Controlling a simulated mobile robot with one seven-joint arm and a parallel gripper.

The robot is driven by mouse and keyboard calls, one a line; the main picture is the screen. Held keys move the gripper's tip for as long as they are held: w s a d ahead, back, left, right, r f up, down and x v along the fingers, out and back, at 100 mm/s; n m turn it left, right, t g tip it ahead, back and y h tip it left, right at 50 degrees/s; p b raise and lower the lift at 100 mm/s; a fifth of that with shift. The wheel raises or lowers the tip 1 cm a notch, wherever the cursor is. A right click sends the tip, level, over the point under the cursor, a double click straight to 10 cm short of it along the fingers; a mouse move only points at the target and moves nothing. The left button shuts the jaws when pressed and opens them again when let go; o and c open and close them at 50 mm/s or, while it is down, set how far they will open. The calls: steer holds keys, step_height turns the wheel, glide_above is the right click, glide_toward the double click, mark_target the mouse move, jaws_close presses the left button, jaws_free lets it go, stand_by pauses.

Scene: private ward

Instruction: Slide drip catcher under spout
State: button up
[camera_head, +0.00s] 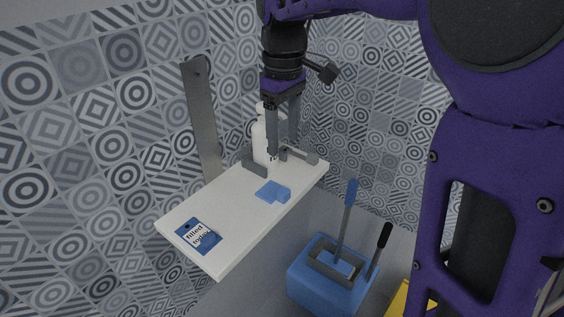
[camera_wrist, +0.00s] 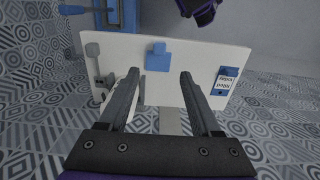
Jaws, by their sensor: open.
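The blue drip catcher (camera_head: 268,190), a small flat piece with a raised block at one end, lies on the white shelf (camera_head: 235,207). It also shows in the wrist view (camera_wrist: 158,60), just beyond the gap between my fingertips. A white bottle (camera_head: 259,143) stands at the shelf's far end. A grey spout-like part (camera_head: 302,156) sticks out beside it, apart from the catcher. My gripper (camera_head: 283,152) points down in front of the bottle, partly hiding it. In the wrist view its fingers (camera_wrist: 160,74) are spread with nothing between them.
A blue card reading "filled today" (camera_head: 198,236) lies at the shelf's near end. A grey block (camera_head: 254,168) sits by the bottle. A grey upright strip (camera_head: 202,120) is on the patterned wall. Below stands a blue bucket (camera_head: 318,284) with handles. The shelf between card and catcher is clear.

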mark_target(283, 190)
step_height(283, 190, down, 13)
steer(key=shift+f+b, duration=0.1)
steer(key=shift+b, duration=1.1)
jaws_close()
stand_by(0.5)
